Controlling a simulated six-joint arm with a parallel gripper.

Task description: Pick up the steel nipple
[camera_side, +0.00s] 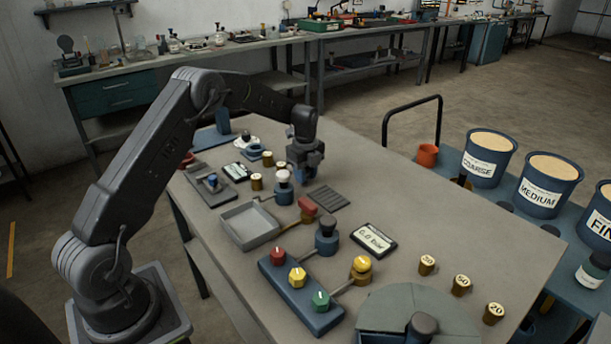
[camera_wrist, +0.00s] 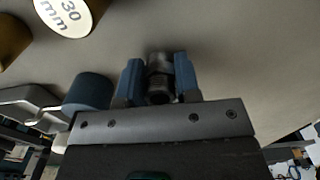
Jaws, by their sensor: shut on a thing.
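The steel nipple (camera_wrist: 160,82) is a short, dark metallic cylinder. In the wrist view it sits between the two blue fingers of my gripper (camera_wrist: 158,78), with a finger against each side. In the side view my gripper (camera_side: 305,172) is low at the far part of the table, right of a white-topped blue fitting. There the nipple is hidden by the fingers or too small to tell. I cannot tell whether it touches the tabletop.
A brass piece marked 30 mm (camera_wrist: 68,14) and a blue cylinder (camera_wrist: 92,90) are near the gripper. A dark ribbed mat (camera_side: 328,198), a grey tray (camera_side: 248,226) and a display (camera_side: 374,239) lie nearby on the table.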

